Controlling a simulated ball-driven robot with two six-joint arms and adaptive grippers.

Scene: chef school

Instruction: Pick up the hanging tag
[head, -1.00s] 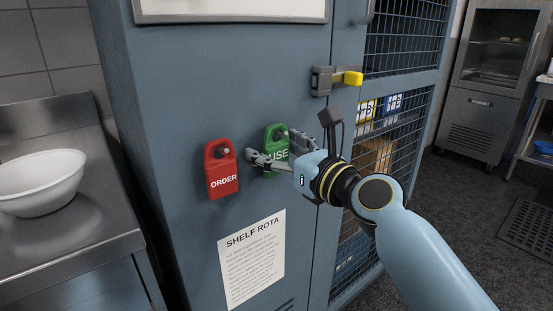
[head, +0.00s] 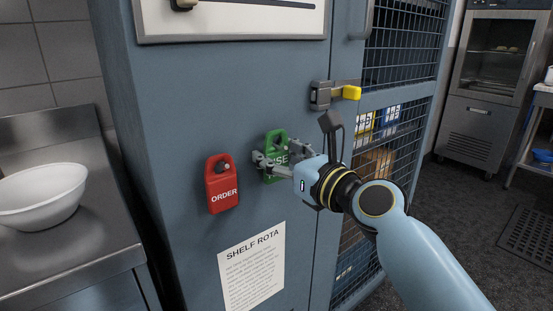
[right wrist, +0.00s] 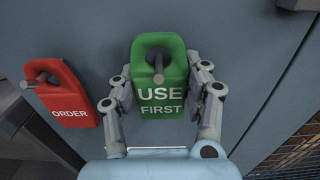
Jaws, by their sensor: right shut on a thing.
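A green tag (head: 275,146) lettered "USE FIRST" hangs by its hole on a peg on the blue-grey cabinet side. It also shows in the right wrist view (right wrist: 160,82), upright, with the peg through its hole. My right gripper (head: 264,160) is shut on the green tag, with one finger on each side edge in the right wrist view (right wrist: 163,95). A red tag (head: 222,184) lettered "ORDER" hangs on another peg to the left; it also shows in the right wrist view (right wrist: 62,102). My left gripper is not in view.
A paper sheet headed "SHELF ROTA" (head: 252,272) is below the tags. A latch with a yellow end (head: 350,92) and mesh doors (head: 400,45) are to the right. A white bowl (head: 40,195) stands on the steel counter at left.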

